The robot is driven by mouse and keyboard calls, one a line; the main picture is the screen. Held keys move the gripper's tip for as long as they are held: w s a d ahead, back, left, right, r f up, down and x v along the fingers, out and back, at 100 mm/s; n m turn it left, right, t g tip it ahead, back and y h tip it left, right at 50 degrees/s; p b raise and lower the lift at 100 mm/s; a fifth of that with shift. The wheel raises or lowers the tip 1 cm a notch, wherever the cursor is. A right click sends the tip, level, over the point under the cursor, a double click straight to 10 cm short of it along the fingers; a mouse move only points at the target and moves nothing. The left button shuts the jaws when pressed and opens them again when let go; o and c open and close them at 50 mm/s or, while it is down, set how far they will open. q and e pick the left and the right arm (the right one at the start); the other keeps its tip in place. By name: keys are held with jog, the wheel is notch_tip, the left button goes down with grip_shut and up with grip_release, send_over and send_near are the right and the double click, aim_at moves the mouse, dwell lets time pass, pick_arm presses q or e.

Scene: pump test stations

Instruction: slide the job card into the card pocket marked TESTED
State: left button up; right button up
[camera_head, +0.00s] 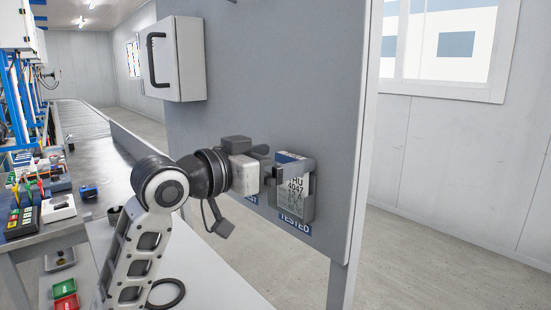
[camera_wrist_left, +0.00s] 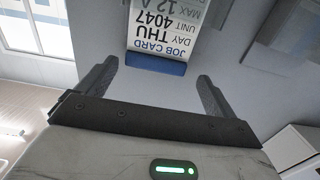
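The job card (camera_head: 296,188) is white with a blue top band and reads THU 4047. It stands upright in the grey card pocket (camera_head: 309,207) above the blue TESTED label (camera_head: 295,224) on the grey panel. My left gripper (camera_head: 285,170) is at the card's top end and hides part of it. In the left wrist view the card (camera_wrist_left: 162,28) appears upside down, ahead of the gripper (camera_wrist_left: 155,85). The two fingers are spread apart, with visible gaps to the card and nothing between their tips. My right gripper is not in view.
A second label ending in "EST" (camera_head: 251,199) is partly hidden behind my left gripper. A white box with a black handle (camera_head: 177,60) sticks out of the panel at upper left. A bench (camera_head: 95,180) with small parts stands at the left. Open floor lies right of the panel.

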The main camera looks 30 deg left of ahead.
pick_arm(q)
jog(key=shift+s, duration=0.1)
jog(key=shift+s+a, duration=0.2)
jog(key=shift+s, duration=0.1)
jog(key=b+v, duration=0.7)
jog(key=v, duration=0.8)
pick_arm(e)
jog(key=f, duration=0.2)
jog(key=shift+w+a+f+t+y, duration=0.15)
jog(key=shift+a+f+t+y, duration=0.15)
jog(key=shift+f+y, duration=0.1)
pick_arm(q)
jog(key=shift+r, duration=0.1)
